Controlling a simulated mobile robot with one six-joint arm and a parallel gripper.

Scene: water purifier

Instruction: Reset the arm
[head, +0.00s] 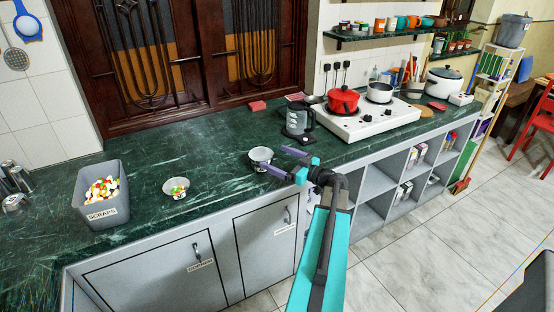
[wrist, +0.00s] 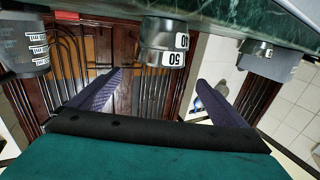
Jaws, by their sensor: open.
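My gripper (head: 276,162) is open and empty at the front edge of the dark green counter (head: 225,150), its two purple fingers spread apart. A small grey cup (head: 261,155) stands upright on the counter just beyond the fingers. One finger overlaps the cup's edge in the head view. In the wrist view, the scene is upside down. The cup (wrist: 163,40) shows number labels there and lies ahead of the gap between the fingers (wrist: 160,80), not gripped. A dark, clear-sided jug (head: 298,122) stands behind and right of the cup; it also shows in the wrist view (wrist: 25,45).
A grey SCRAPS bin (head: 103,212) and a small bowl of coloured pieces (head: 176,188) stand to the left. A white stove (head: 365,120) with a red pot (head: 343,100) is at right. Cabinet doors (head: 180,268) lie below the counter.

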